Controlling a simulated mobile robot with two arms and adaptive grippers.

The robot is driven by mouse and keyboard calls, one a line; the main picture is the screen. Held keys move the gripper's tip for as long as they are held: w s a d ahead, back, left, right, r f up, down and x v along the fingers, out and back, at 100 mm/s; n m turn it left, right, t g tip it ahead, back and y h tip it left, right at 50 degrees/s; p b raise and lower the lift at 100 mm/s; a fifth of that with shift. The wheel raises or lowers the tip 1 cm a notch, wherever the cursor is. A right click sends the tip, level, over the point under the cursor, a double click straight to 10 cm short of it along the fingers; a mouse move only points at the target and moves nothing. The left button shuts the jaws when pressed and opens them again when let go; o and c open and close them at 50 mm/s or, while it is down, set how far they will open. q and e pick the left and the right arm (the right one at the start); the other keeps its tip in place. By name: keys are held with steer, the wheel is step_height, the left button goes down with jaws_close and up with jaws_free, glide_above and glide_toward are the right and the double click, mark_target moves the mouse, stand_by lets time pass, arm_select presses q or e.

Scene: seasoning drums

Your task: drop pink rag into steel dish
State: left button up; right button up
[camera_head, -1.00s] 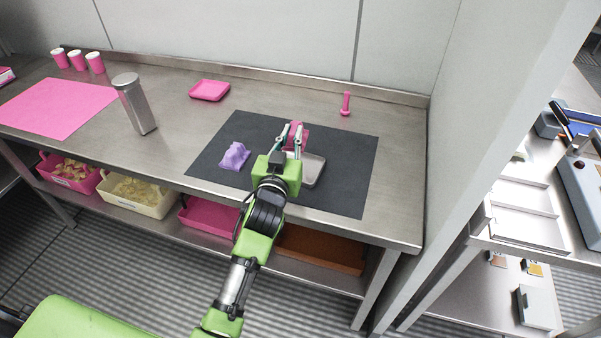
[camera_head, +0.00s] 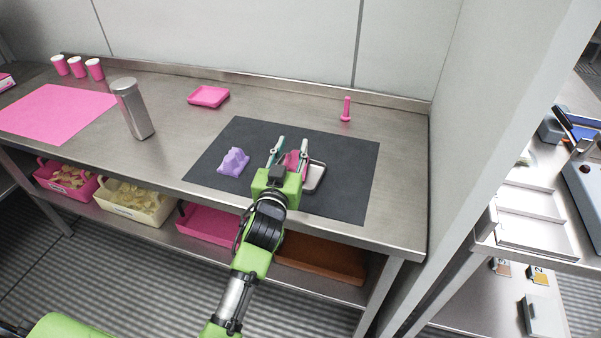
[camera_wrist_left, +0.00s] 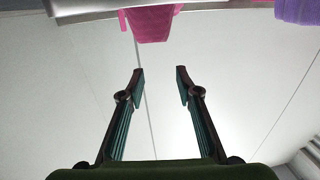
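The pink rag (camera_head: 293,158) shows between and beyond the fingers of my left gripper (camera_head: 292,142), at the left part of the steel dish (camera_head: 318,176). The gripper is open, with its fingers spread. In the left wrist view, the open fingers (camera_wrist_left: 159,76) have nothing between their tips, and the pink rag (camera_wrist_left: 151,22) is at the top, apart from them. I cannot tell whether the rag lies fully inside the dish or across its rim, as my gripper hides part of both. My right gripper is not in view.
A purple rag (camera_head: 233,161) lies on the dark mat (camera_head: 345,205), left of my gripper. A pink tray (camera_head: 208,97), a steel canister (camera_head: 133,110) and a pink upright object (camera_head: 346,109) stand on the table. A wall borders the table on the right.

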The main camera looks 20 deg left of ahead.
arm_select(q)
steer(key=s+d, duration=0.1)
steer(key=s, duration=1.1)
